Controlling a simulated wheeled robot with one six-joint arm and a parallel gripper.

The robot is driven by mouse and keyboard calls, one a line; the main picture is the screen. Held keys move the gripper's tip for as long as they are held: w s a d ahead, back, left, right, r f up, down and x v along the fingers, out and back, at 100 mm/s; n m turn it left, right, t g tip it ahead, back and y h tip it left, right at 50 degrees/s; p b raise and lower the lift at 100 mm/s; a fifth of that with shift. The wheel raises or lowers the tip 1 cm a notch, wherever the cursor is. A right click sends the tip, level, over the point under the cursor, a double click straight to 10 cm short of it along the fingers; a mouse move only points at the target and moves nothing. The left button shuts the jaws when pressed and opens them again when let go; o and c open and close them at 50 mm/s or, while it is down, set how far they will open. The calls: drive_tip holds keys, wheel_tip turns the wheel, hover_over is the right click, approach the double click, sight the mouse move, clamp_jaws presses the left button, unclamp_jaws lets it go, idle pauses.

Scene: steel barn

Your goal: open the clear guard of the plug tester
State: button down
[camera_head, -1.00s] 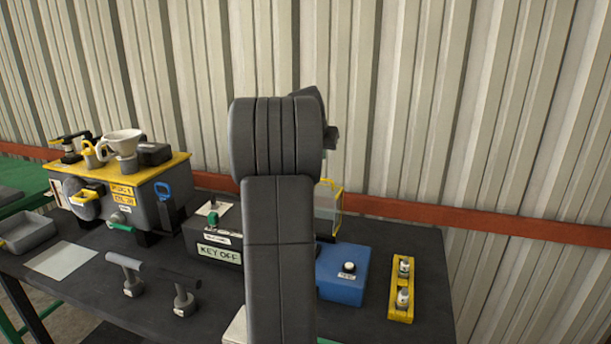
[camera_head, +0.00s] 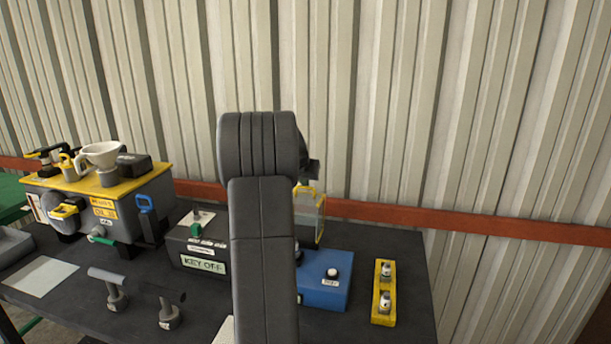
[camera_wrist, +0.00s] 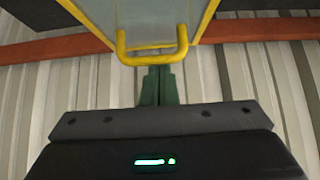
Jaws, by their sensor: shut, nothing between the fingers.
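The plug tester is a blue box (camera_head: 325,280) with a white round part on top, partly hidden behind my arm. Its clear guard (camera_head: 314,222), edged in yellow, stands up at the back of the box with a yellow handle at its top. In the wrist view the clear guard (camera_wrist: 150,14) fills the top, and its U-shaped yellow handle (camera_wrist: 153,58) hangs towards my gripper. My gripper (camera_wrist: 157,72) has its dark green fingers shut and empty, with the tips at or just behind the handle bar; I cannot tell whether they touch. In the head view my arm hides the fingers.
A grey KEY OFF box (camera_head: 200,245) stands left of the tester. A yellow holder (camera_head: 384,308) with two white-topped plugs stands to the right. A yellow-topped machine (camera_head: 100,200) is further left. The corrugated wall is behind.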

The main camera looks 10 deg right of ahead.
drive_tip(key=shift+s+a, duration=0.1)
drive_tip(key=shift+s, duration=0.15)
drive_tip(key=shift+f+b, duration=0.15)
drive_tip(key=shift+b, duration=0.25)
drive_tip(key=shift+s+a+f+b, duration=0.15)
drive_tip(key=shift+s+b, duration=0.1)
drive_tip(key=shift+b, duration=0.9)
drive_tip(key=s+t+b, duration=0.1)
drive_tip(key=b, duration=0.3)
drive_tip(key=s+a+t+b, duration=0.1)
drive_tip(key=b, duration=0.4)
drive_tip(key=s+r+t+h+b, duration=0.1)
drive_tip(key=s+b, duration=0.1)
drive_tip(key=b, duration=0.2)
drive_tip(key=shift+s+a, duration=0.1)
drive_tip(key=shift+a, duration=0.25)
drive_tip(key=shift+s+a+r+b, duration=0.1)
drive_tip(key=shift+s+r+b, duration=0.1)
drive_tip(key=shift+b, duration=0.55)
drive_tip(key=shift+r, duration=0.1)
drive_tip(key=shift+s, duration=0.1)
drive_tip(key=v, duration=1.3)
drive_tip(key=shift+s+a, duration=0.25)
drive_tip(key=shift+s, duration=0.1)
